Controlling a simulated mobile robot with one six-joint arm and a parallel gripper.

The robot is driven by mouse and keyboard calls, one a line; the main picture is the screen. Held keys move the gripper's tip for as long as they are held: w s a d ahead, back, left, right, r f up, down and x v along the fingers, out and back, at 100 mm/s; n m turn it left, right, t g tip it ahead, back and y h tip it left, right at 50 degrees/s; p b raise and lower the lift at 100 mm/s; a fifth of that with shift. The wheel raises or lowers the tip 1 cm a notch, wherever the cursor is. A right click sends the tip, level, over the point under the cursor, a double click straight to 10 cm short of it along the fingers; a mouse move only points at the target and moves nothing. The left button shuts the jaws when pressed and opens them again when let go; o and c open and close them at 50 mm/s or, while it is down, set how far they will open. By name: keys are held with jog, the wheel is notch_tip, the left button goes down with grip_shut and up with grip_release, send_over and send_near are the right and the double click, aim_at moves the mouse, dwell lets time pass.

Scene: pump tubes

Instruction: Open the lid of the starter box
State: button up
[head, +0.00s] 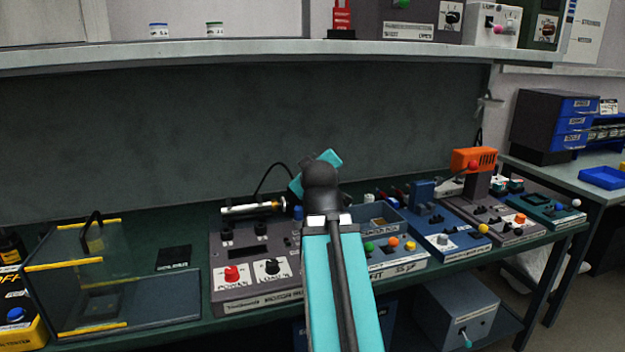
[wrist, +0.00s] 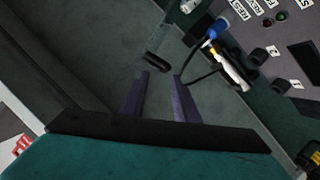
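A small grey-blue box (head: 398,220) stands behind the front controls on the bench, just right of my arm in the head view. Its label is only partly legible, and I take it for the starter box. A brownish patch shows at its top; I cannot tell how its lid stands. My arm hides its left side. My gripper (wrist: 160,95) shows in the wrist view with two dark fingers apart and nothing between them. A small black piece (wrist: 157,62) appears just beyond the fingertips. In the head view my arm hides the fingers.
A clear case with yellow edges (head: 75,267) stands at the left. A panel with a red knob (head: 232,273) and a white tube (head: 250,207) are left of my arm. An orange device (head: 473,159) rises at right. A shelf (head: 250,50) runs above.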

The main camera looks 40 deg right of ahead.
jog(key=b+v, duration=0.5)
jog(key=shift+a, duration=0.15)
dwell(0.3)
dwell(0.5)
